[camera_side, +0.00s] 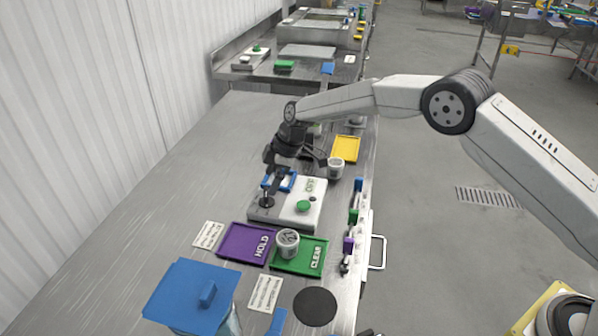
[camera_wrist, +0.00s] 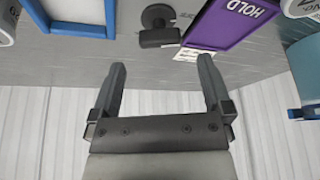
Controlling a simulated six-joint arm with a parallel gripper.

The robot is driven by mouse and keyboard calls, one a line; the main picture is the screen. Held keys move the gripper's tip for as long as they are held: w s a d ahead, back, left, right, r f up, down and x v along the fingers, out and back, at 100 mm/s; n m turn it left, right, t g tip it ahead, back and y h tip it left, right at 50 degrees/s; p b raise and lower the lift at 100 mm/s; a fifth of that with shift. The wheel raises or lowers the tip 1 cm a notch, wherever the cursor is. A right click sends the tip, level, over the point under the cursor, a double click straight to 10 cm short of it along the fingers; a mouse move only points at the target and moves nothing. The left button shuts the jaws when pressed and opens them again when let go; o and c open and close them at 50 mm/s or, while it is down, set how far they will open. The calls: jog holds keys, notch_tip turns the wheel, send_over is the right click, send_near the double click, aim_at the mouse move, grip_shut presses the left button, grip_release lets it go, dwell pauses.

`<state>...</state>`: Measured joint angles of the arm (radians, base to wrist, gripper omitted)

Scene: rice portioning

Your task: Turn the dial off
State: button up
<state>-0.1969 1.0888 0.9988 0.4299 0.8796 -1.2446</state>
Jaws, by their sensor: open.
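A grey-white unit (camera_side: 316,206) stands on the bench. It carries a round green knob (camera_side: 303,206), a black round part (camera_side: 266,202) at its left side and a blue frame (camera_side: 291,181). I cannot tell for certain which part is the dial. In the wrist view a dark round part with a bar-shaped grip (camera_wrist: 158,20) lies ahead of my fingertips, apart from them. My gripper (camera_side: 295,163) is above the back of the unit; in the wrist view my gripper (camera_wrist: 161,65) is open and empty. It hides part of the unit's back in the side view.
A blue-lidded container (camera_side: 192,290) stands at the front. A yellow tray (camera_side: 346,148) and another cup (camera_side: 336,168) are behind. The bench's left is clear.

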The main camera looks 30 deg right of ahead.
jog(key=shift+v, duration=1.9)
jog(key=s+d+r+m+h, duration=0.35)
jog(key=s+d+m, duration=0.45)
jog(key=s+d, duration=0.45)
jog(key=s+d+m, duration=0.2)
jog(key=s, duration=0.8)
jog(key=s+d+f+m, duration=0.1)
jog(key=s+d+m, duration=0.1)
jog(key=s, duration=0.8)
jog(key=shift+s+d+m+t+h, duration=0.15)
jog(key=shift+s+m+t+h, duration=0.25)
jog(key=shift+m, duration=0.4)
